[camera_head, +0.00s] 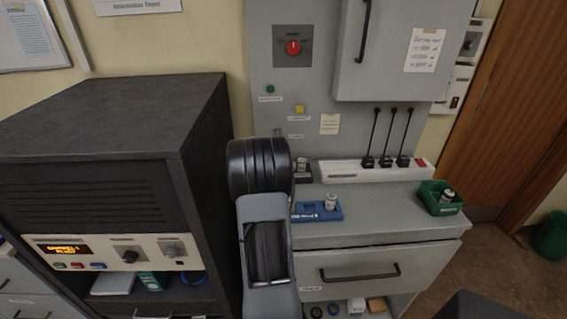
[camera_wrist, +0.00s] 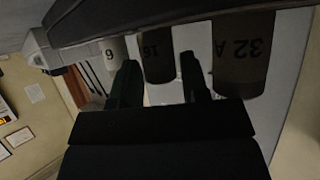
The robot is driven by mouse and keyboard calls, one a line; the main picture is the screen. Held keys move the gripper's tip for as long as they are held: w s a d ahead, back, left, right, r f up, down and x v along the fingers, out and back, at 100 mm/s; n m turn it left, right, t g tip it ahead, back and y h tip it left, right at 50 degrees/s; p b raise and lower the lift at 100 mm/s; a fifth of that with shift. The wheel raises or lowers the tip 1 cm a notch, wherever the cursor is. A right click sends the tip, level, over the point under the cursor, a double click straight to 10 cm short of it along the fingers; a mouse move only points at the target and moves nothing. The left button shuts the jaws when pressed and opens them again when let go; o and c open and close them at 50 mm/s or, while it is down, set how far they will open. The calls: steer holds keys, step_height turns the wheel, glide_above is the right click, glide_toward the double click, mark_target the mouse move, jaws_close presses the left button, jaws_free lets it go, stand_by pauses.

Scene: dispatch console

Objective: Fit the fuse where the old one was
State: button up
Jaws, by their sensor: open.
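In the wrist view, three fuse-like cylinders stand in a row at the top: a pale one marked 6 (camera_wrist: 112,52), a darker one marked 16 (camera_wrist: 155,55) and a larger one marked 32 A (camera_wrist: 243,55). My gripper (camera_wrist: 158,78) is open, with one dark finger on each side of the 16 cylinder; I cannot tell whether they touch it. In the head view, my arm hides the gripper. A small pale fuse (camera_head: 330,201) stands on a blue tray (camera_head: 303,212), and another (camera_head: 448,195) lies in a green bin (camera_head: 438,207). A pale cylinder (camera_head: 301,164) shows beside my arm.
A grey cabinet (camera_head: 380,275) with a drawer handle stands below the counter (camera_head: 385,215). A white strip (camera_head: 345,172) with several black cables runs along the back. A dark console (camera_head: 110,140) stands left of my arm. The counter between tray and bin is clear.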

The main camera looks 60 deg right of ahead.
steer(key=p+v, duration=0.1)
steer(key=v, duration=1.1)
steer(key=shift+r, duration=0.1)
